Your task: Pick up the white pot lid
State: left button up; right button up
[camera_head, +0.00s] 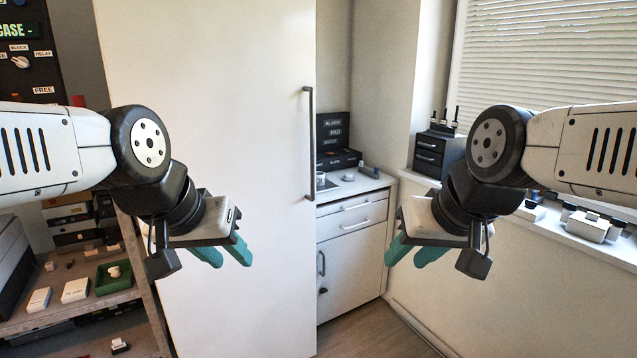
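I cannot make out a white pot lid for certain. A small pale round item (348,177) sits on the white counter at the back, too small to identify. Another small white item (114,271) sits in a green tray (128,284) on the left shelf. My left gripper (232,263) hangs in front of the tall white door, its teal fingers apart and empty. My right gripper (404,262) hangs in front of the counter's right end and the wall, its teal fingers also apart and empty. Neither gripper touches anything.
A tall white door (240,120) with a dark handle fills the middle left. The white drawer cabinet (345,245) stands behind it, with dark boxes on top. A metal shelf (75,318) with several boxes is at left. Several small items line the windowsill (600,248). Some floor shows below.

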aim_at(348, 177)
jog(key=i, duration=0.1)
jog(key=z, duration=0.25)
jog(key=i+l+z, duration=0.15)
jog(key=i+z, duration=0.2)
jog(key=i, duration=0.8)
jog(key=i+u, duration=0.15)
jog(key=i, duration=0.25)
jog(key=i+l+u, duration=0.2)
jog(key=i, duration=0.25)
jog(key=i+l+u, duration=0.15)
jog(key=i, duration=0.25)
jog(key=i+l+u, duration=0.15)
jog(key=i, duration=0.25)
jog(key=u, duration=0.35)
